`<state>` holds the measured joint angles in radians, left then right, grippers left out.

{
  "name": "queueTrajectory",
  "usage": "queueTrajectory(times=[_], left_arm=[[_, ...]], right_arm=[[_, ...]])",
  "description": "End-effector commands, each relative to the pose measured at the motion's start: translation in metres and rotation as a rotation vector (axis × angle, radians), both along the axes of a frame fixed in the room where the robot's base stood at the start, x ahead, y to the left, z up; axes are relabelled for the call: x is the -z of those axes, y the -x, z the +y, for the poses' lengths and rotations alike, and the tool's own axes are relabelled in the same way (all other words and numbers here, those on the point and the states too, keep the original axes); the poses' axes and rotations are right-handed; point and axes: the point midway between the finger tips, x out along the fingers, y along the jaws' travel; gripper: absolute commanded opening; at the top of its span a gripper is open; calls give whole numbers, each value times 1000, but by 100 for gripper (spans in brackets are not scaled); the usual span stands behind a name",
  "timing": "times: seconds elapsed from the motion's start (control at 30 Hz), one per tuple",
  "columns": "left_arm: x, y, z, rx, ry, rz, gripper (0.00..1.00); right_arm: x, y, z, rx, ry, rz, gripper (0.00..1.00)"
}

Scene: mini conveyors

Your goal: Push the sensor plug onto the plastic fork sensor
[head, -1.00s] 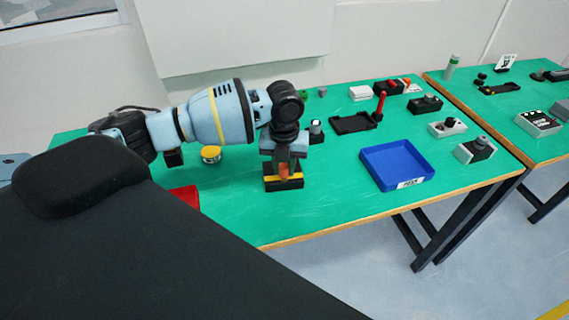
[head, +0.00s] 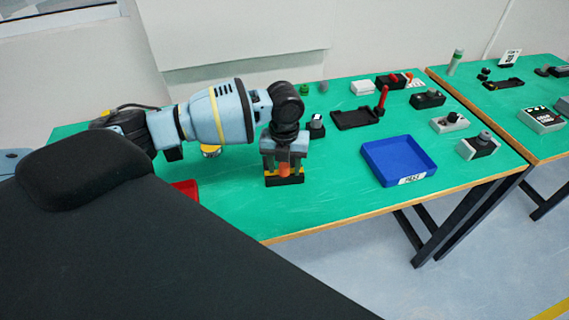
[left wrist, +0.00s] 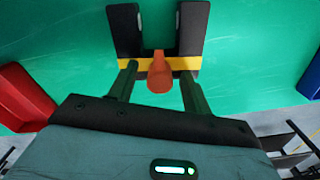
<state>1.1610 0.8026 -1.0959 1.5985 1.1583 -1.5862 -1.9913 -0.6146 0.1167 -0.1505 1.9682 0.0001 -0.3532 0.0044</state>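The fork sensor (head: 291,181) is a black block with a yellow band, on the green table below my left gripper. In the left wrist view it shows as a black U (left wrist: 126,30) with its prongs pointing up the picture. The orange sensor plug (head: 284,168) stands upright at the yellow band; it also shows in the left wrist view (left wrist: 159,80). My left gripper (head: 283,174) is open, one finger on each side of the plug, with gaps visible in the left wrist view (left wrist: 159,84). The plug's lower end is hidden, so its seating depth is unclear. My right gripper is out of view.
A blue tray (head: 399,143) lies right of the gripper. A red bin (head: 187,189) is at the left front edge, partly covered by my body. Several small devices stand along the back and right. The table between sensor and tray is clear.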

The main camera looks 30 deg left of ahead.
Motion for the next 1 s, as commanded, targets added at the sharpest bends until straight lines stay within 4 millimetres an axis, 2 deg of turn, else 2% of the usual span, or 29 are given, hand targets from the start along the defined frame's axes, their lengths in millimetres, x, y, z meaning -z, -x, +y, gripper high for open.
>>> queueTrajectory(times=[0.33,0.73,1.0], left_arm=[[-5,-1,0,0,0,-1,50],[-62,-1,0,0,0,-4,50],[-78,0,0,0,0,0,50]], right_arm=[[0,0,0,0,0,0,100],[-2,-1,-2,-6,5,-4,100],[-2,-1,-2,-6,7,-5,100]])
